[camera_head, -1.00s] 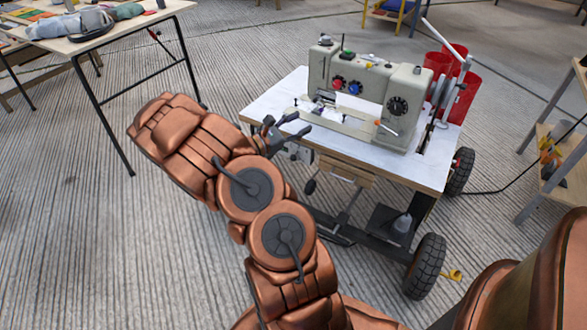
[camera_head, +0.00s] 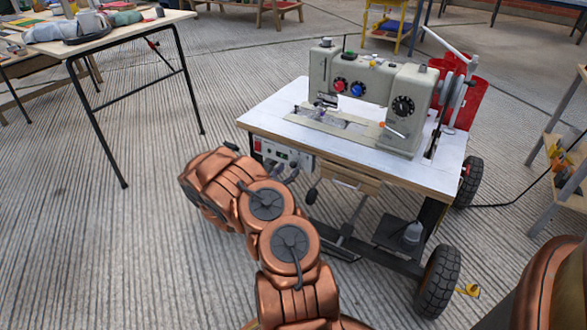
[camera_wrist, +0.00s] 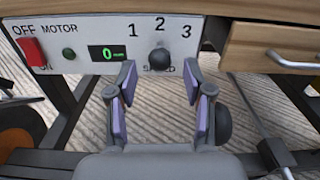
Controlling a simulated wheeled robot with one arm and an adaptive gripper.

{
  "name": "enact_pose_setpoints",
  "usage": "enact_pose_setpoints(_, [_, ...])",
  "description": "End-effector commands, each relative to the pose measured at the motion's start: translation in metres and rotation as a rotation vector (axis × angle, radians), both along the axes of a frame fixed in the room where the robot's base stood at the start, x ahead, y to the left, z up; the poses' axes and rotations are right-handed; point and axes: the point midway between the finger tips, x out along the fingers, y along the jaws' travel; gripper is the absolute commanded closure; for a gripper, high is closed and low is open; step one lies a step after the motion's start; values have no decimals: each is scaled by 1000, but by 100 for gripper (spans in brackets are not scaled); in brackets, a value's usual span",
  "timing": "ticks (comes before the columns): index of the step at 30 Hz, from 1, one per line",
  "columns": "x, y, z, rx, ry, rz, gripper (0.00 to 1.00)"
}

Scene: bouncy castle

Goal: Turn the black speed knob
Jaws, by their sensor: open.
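The black speed knob (camera_wrist: 159,58) is on the light control panel (camera_wrist: 90,25) in the wrist view, below the printed numbers 1, 2 and 3. Its SPEED label is partly hidden. My gripper (camera_wrist: 159,82) is open and empty, its two purple-padded fingers spread to the left and right of the knob's line. The knob shows between and just beyond the fingertips; I see no contact. In the head view, the panel (camera_head: 270,151) is under the table's front-left edge, with my gripper (camera_head: 284,174) close in front of it, partly hidden.
On the panel are a red switch (camera_wrist: 33,51), a green button (camera_wrist: 68,54) and a display (camera_wrist: 108,53) reading 0. A wooden drawer (camera_wrist: 270,48) is right of the panel. A sewing machine (camera_head: 370,95) stands on the wheeled table (camera_head: 265,115).

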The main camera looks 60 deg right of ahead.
Motion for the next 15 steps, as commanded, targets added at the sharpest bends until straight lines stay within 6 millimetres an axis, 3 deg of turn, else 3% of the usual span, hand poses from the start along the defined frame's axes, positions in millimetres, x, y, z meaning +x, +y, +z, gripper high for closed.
enact_pose_setpoints(7, [0, -33, -2, 0, -2, -2, 49])
enact_pose_setpoints(15, [1, -43, 0, -1, 1, -1, 49])
